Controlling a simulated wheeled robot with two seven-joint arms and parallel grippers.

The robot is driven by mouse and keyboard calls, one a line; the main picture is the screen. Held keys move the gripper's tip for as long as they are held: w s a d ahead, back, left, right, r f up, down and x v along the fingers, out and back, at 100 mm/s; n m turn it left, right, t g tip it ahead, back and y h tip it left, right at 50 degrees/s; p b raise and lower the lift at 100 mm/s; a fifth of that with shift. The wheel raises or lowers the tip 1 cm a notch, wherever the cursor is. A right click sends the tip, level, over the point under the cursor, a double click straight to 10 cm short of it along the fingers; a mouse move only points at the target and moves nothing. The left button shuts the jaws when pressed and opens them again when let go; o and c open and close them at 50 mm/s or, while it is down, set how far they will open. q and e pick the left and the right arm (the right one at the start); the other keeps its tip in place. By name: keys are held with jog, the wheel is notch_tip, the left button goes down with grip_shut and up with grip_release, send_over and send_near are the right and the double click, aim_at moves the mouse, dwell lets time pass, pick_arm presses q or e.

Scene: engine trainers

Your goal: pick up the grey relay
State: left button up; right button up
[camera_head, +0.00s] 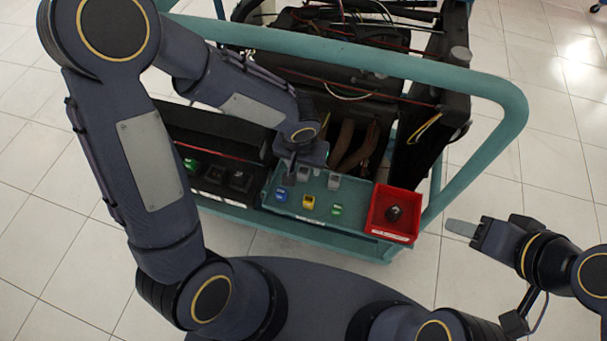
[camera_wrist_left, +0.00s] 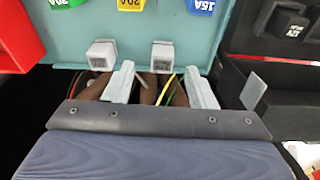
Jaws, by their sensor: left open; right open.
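Two grey relays stand on the teal tray (camera_head: 262,205), one on the left (camera_head: 303,172) and one on the right (camera_head: 334,182). In the left wrist view the left relay (camera_wrist_left: 162,56) lies ahead of my left gripper, between the lines of its fingers. The other grey relay (camera_wrist_left: 102,54) is off to the left there. My left gripper (camera_wrist_left: 160,87) is open and empty; in the head view it (camera_head: 291,168) hangs at the tray's back left, partly hidden by its wrist. My right gripper (camera_head: 463,228) is open and empty, right of the cart.
Blue (camera_head: 281,194), yellow (camera_head: 309,202) and green (camera_head: 336,210) fuses sit at the tray's front. A red bin (camera_head: 393,236) holding a black part (camera_head: 393,213) is on the right. Black compartments (camera_head: 214,188) lie left. Engine parts and a teal rail (camera_head: 400,64) stand behind.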

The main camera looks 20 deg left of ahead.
aim_at(303, 170)
pick_arm(q)
jog(key=f, duration=0.2)
jog(key=w+f+b, duration=0.1)
jog(key=f, duration=0.2)
jog(key=shift+w+a+f, duration=0.1)
jog(key=shift+f, duration=0.05)
jog(key=c, duration=1.1)
jog(key=shift+o, duration=0.2)
